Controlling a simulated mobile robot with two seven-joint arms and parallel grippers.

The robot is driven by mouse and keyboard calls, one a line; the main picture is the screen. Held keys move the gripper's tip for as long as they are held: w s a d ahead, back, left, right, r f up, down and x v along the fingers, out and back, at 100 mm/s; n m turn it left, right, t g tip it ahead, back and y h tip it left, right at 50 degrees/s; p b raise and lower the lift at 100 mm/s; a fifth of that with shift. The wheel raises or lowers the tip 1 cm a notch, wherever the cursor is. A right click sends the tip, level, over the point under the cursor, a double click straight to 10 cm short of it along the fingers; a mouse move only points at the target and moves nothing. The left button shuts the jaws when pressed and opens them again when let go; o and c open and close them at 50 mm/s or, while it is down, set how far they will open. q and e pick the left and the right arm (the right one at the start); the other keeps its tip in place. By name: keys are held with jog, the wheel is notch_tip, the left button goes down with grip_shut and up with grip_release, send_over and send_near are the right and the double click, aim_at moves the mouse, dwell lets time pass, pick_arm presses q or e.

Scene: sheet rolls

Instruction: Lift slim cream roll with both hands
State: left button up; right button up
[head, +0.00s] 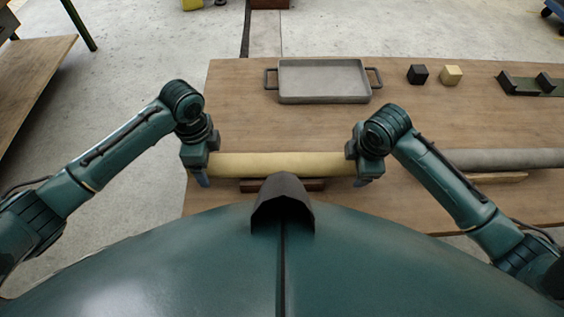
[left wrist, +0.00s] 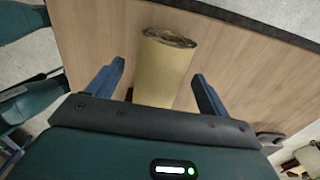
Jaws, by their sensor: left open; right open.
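The slim cream roll (head: 280,164) lies left to right near the front edge of the wooden table, on a low wooden support (head: 318,185). My left gripper (head: 201,178) is at its left end and my right gripper (head: 366,178) at its right end. In the left wrist view the open fingers of my left gripper (left wrist: 160,85) stand on either side of the cream roll (left wrist: 163,75), with gaps at both sides. The right gripper's fingers are mostly hidden by its own body, and it is open.
A grey tray with handles (head: 323,98) stands behind the roll on the table (head: 232,105). A black cube (head: 417,75), a cream cube (head: 451,75) and a dark holder (head: 530,84) are to the right. A grey roll (head: 505,158) lies right of my right arm.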

jog(key=shift+c, duration=0.2)
pick_arm(q)
grip_shut()
pick_arm(e)
grip_shut()
pick_arm(q)
jog(key=shift+r, duration=0.1)
pick_arm(e)
jog(key=shift+r, duration=0.15)
